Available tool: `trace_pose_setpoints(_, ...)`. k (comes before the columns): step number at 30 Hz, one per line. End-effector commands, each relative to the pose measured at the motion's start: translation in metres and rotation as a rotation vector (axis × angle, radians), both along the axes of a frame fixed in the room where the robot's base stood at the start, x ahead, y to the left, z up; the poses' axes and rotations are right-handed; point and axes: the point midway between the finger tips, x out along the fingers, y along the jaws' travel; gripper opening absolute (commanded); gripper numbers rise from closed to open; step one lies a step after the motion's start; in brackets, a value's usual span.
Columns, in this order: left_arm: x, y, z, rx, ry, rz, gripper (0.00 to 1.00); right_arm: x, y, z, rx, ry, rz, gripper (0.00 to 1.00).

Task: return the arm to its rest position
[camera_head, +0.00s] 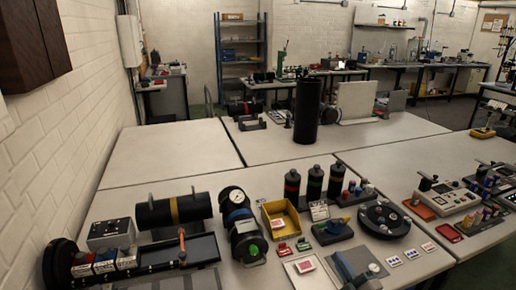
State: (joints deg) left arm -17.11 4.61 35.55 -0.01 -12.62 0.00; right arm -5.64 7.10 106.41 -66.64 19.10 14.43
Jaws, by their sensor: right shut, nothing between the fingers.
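I cannot make out either of my grippers or arms in the head view. No gripper is seen touching anything on the tables. A black cylinder with a yellow band (173,210) lies on its side at the front left. A dark cylinder with blue bands and a green end (243,232) lies to its right, with a round white gauge (233,195) at its far end. A tall black cylinder (306,110) stands upright on the far table.
The near table (262,183) is crowded: a yellow bin (280,219), several banded black bottles (314,183), a round black fixture (384,219), a black rail (150,258), and a grey instrument (446,199). The far-left tabletop (170,152) is bare. A white wall (60,130) bounds the left.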

Motion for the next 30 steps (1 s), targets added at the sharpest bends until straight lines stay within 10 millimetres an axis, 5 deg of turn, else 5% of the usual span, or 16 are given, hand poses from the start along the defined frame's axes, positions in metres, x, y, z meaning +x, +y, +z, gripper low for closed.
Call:
trace_pose_setpoints(5, 0.001, 0.000, 0.000, 0.000, -0.002, 0.000, 0.00, -0.028, -0.060, -0.001, 0.248, 0.130, -0.303, 0.00)
trace_pose_setpoints(12, 0.001, 0.000, 0.000, 0.000, -0.001, 0.000, 0.00, -0.093, -0.110, -0.048, 0.531, 0.473, -0.631, 0.00)
trace_pose_setpoints(21, 0.000, 0.000, 0.000, 0.000, 0.000, 0.000, 0.00, -0.199, -0.099, -0.108, 0.704, 1.009, -0.832, 0.00)
trace_pose_setpoints(30, -0.002, 0.000, 0.000, 0.000, 0.002, 0.000, 0.00, -0.273, -0.071, -0.124, 0.717, 1.355, -0.869, 0.00)
